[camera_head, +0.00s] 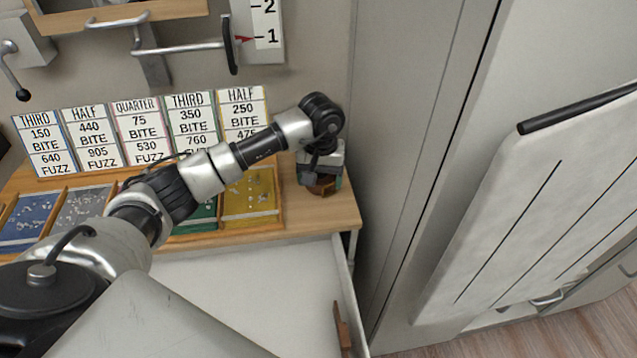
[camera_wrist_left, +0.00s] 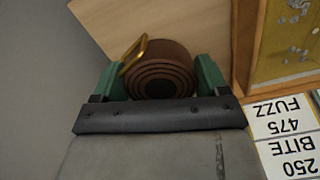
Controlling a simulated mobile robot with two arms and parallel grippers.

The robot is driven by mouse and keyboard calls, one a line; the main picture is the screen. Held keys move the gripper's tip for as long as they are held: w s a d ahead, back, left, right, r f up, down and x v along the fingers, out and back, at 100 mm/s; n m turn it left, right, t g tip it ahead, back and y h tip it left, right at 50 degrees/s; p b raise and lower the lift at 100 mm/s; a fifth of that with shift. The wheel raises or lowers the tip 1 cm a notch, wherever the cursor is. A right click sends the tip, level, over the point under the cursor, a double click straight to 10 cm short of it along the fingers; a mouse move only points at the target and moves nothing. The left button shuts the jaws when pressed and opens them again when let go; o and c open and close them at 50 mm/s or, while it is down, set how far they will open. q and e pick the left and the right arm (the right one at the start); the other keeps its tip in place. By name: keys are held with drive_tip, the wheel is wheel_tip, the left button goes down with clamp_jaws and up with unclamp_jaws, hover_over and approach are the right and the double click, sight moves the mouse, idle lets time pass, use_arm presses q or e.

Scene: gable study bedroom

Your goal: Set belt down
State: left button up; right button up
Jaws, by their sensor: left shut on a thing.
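The belt (camera_wrist_left: 160,75) is a brown leather coil with a brass buckle. In the left wrist view it sits between the two green fingers of my left gripper (camera_wrist_left: 155,80), which is shut on it. In the head view my left gripper (camera_head: 322,182) is at the right end of the wooden desk top (camera_head: 345,208), and a bit of the brown belt (camera_head: 322,187) shows below it. The belt is close over the bare wood; I cannot tell whether it touches. My right gripper is not in view.
A tray with coloured compartments, its yellow one (camera_head: 250,197) nearest the gripper, stands to the left. Several printed cards (camera_head: 188,115) stand behind it. A grey wall panel (camera_head: 385,120) rises just right of the desk. An open white drawer (camera_head: 270,275) is in front.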

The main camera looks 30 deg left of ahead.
sight(318, 197)
use_arm(q)
drive_tip(key=shift+w+a+f, duration=0.3)
drive_tip(key=shift+a+f, duration=0.1)
wheel_tip(318, 197, down, 3)
drive_tip(key=shift+f+p, duration=0.1)
drive_tip(key=shift+p, duration=0.5)
drive_tip(key=shift+f, duration=0.3)
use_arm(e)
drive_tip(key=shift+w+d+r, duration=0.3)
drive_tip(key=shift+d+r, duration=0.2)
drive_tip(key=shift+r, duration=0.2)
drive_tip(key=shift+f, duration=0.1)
use_arm(q)
drive_tip(key=shift+f+b, duration=0.2)
drive_tip(key=shift+b, duration=0.1)
drive_tip(key=o, duration=1)
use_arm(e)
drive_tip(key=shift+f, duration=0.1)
use_arm(q)
drive_tip(key=shift+r, duration=0.1)
